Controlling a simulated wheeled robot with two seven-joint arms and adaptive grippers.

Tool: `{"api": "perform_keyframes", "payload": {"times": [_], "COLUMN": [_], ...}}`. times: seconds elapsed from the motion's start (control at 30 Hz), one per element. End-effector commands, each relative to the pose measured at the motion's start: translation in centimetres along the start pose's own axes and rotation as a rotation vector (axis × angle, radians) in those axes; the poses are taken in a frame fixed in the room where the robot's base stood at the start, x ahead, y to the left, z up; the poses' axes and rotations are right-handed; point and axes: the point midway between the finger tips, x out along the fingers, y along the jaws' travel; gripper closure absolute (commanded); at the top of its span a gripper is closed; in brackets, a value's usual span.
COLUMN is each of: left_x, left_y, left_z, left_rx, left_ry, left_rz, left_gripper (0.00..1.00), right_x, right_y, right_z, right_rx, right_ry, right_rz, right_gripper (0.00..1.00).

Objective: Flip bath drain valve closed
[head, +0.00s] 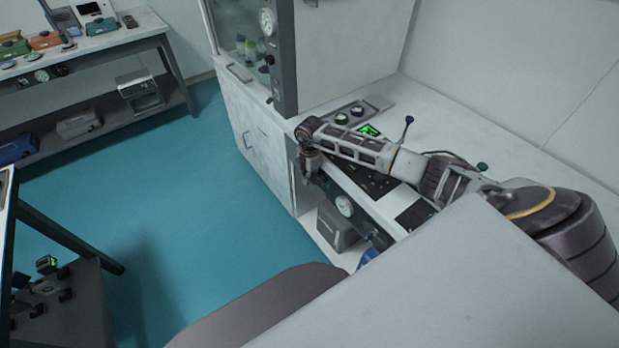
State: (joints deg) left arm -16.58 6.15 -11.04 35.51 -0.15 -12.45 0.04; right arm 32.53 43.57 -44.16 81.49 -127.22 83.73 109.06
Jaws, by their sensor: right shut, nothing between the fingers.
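My right arm reaches in from the right over the white counter (432,112). Its gripper (309,172) points down at the counter's front edge, beside a dark front panel with a round gauge (344,205). The gripper is shut and holds nothing. A lever with a dark blue knob (408,120) stands upright on the counter behind my forearm. A second teal knob (482,168) shows farther right, partly behind my arm. I cannot tell which part is the bath drain valve; my arm hides part of the equipment. My left gripper is out of view.
A tall cabinet (345,45) stands behind the counter's left end. A small device with round dials (350,114) and a green display (369,131) sit behind my forearm. A grey box (337,228) is on the lower shelf.

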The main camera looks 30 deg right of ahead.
Motion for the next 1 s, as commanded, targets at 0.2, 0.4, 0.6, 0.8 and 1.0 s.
{"api": "perform_keyframes", "payload": {"times": [0.2, 0.4, 0.6, 0.8, 1.0], "left_x": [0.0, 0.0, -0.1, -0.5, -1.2], "left_y": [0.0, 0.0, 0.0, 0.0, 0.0], "left_z": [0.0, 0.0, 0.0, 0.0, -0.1], "left_rx": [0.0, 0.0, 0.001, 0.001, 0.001], "left_ry": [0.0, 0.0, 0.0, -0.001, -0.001], "left_rz": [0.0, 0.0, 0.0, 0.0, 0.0], "left_gripper": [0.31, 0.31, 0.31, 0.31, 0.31], "right_x": [0.0, 0.0, 0.0, -0.2, -0.4], "right_y": [0.0, 0.0, 0.0, -0.4, -0.9], "right_z": [0.0, 0.0, 0.0, 0.0, 0.0], "right_rx": [0.0, 0.0, 0.0, -0.001, 0.0], "right_ry": [0.0, 0.0, 0.0, 0.0, 0.0], "right_rz": [0.0, 0.0, 0.0, -0.001, -0.001], "right_gripper": [1.0, 1.0, 1.0, 1.0, 1.0]}}
